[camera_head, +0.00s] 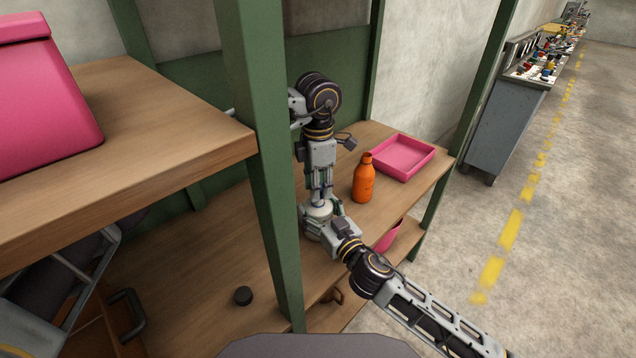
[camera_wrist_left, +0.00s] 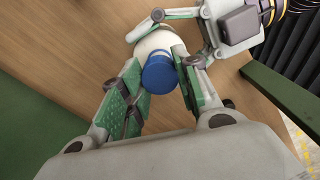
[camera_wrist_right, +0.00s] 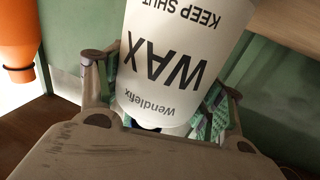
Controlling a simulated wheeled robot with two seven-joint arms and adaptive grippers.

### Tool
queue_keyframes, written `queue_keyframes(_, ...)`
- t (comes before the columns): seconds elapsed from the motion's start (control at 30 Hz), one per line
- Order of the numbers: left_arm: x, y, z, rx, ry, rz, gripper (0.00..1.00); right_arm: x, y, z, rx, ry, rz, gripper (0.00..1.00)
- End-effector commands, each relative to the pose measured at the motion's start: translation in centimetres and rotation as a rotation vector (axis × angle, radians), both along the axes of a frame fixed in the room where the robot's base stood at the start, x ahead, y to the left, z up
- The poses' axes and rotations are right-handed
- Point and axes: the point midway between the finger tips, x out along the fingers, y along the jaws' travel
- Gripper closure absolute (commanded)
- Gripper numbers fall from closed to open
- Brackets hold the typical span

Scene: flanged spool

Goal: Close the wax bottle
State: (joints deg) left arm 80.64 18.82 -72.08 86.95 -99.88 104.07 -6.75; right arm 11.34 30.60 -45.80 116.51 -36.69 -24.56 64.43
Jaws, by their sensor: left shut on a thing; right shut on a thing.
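The white wax bottle (camera_head: 318,213), lettered "WAX" in the right wrist view (camera_wrist_right: 180,65), stands at the shelf near the green post. My right gripper (camera_head: 322,228) is shut on its body from the side. A blue cap (camera_wrist_left: 158,74) lies over the bottle's top in the left wrist view. My left gripper (camera_wrist_left: 158,85) points down from above and is shut on the cap. The white shoulder of the bottle (camera_wrist_left: 157,42) shows just beyond the cap. I cannot tell whether the cap is seated or only resting on the neck.
An orange bottle (camera_head: 364,180) and a pink tray (camera_head: 403,157) stand to the right on the shelf. A green post (camera_head: 262,150) rises close at left. A dark round piece (camera_head: 243,295) lies on the boards. A pink box (camera_head: 45,95) sits on the upper left shelf.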

Motion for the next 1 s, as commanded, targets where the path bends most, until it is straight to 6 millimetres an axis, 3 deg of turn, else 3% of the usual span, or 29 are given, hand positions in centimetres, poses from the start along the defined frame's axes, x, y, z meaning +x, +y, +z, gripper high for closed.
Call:
queue_keyframes(0.33,0.0,0.0,-1.2,0.001,-0.001,0.000,0.75,0.0,0.0,0.0,0.000,0.000,0.000,0.75)
queue_keyframes(1.0,0.0,0.0,-1.3,0.000,0.000,0.000,0.75,0.0,0.0,0.0,0.000,0.001,0.000,0.75)
